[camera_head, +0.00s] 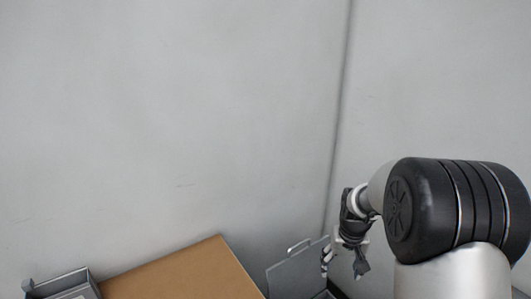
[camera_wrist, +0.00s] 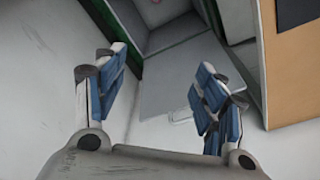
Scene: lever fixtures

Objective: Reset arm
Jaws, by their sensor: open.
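My gripper (camera_wrist: 160,88) is open and empty in the wrist view, its two blue-padded fingers spread wide apart. In the head view my gripper (camera_head: 345,262) is small and dark, partly hidden behind my arm, at the lower right. A grey panel with a handle (camera_head: 298,264) stands just left of it. In the wrist view a grey panel (camera_wrist: 178,85) shows beyond and between the fingers, with a pale handle-like outline near its lower edge. I cannot tell whether the gripper touches it; no contact shows in the wrist view.
A brown board or box top (camera_head: 185,275) lies at the bottom of the head view. A grey open box-like fixture (camera_head: 62,284) is at the lower left. A brown-edged cabinet (camera_wrist: 290,100) is at the right of the wrist view. Plain grey walls (camera_head: 170,120) fill the background.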

